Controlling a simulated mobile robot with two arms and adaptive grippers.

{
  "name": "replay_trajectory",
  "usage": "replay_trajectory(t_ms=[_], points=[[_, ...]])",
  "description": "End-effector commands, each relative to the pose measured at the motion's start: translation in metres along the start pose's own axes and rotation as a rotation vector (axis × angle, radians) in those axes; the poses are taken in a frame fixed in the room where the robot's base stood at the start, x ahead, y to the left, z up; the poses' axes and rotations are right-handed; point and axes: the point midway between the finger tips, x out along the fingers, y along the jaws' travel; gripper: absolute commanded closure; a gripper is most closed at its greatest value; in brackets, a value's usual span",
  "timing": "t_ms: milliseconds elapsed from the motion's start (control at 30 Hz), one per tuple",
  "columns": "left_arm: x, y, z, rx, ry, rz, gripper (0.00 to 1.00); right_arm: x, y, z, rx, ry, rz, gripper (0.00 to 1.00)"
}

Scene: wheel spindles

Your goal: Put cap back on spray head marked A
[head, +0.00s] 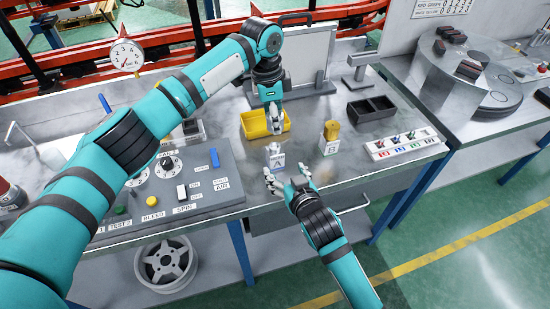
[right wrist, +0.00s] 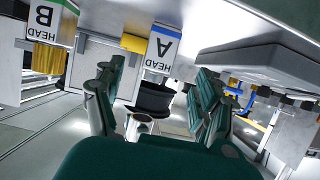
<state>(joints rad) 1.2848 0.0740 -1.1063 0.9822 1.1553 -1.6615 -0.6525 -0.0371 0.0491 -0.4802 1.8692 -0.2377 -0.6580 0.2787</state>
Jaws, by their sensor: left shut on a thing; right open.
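Spray head A (head: 277,160) stands on the bench on a white block with a blue stripe. Its silver top is bare. Its label shows upside down in the right wrist view (right wrist: 160,48). My left gripper (head: 273,124) points down at the front of the yellow tray (head: 252,124), behind and above spray head A. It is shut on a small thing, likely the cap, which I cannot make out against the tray. My right gripper (head: 289,184) is open and empty, low in front of spray head A, with the block beyond its fingers.
Spray head B (head: 330,148), with a yellow top, stands to the right. A black divided bin (head: 371,108) and a white tray of small coloured parts (head: 404,143) lie further right. A grey control panel (head: 165,185) fills the left of the bench.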

Motion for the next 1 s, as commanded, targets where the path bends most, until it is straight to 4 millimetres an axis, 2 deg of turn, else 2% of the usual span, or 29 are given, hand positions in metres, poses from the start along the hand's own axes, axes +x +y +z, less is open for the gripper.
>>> replay_trajectory(t_ms=[300, 500, 700, 1000], points=[[0.000, 0.000, 0.000, 0.000, 0.000, 0.000, 0.82, 0.062, 0.000, -0.001, -0.001, 0.000, 0.000, 0.28], [0.000, 0.000, 0.000, 0.000, 0.000, 0.000, 0.82, 0.088, 0.000, 0.000, -0.001, 0.000, 0.000, 0.28], [0.000, 0.000, 0.000, 0.000, 0.000, 0.000, 0.82, 0.099, 0.000, 0.000, 0.000, 0.000, -0.001, 0.28], [0.000, 0.000, 0.000, 0.000, 0.000, 0.000, 0.82, 0.100, 0.000, 0.000, 0.000, 0.000, -0.001, 0.28]])
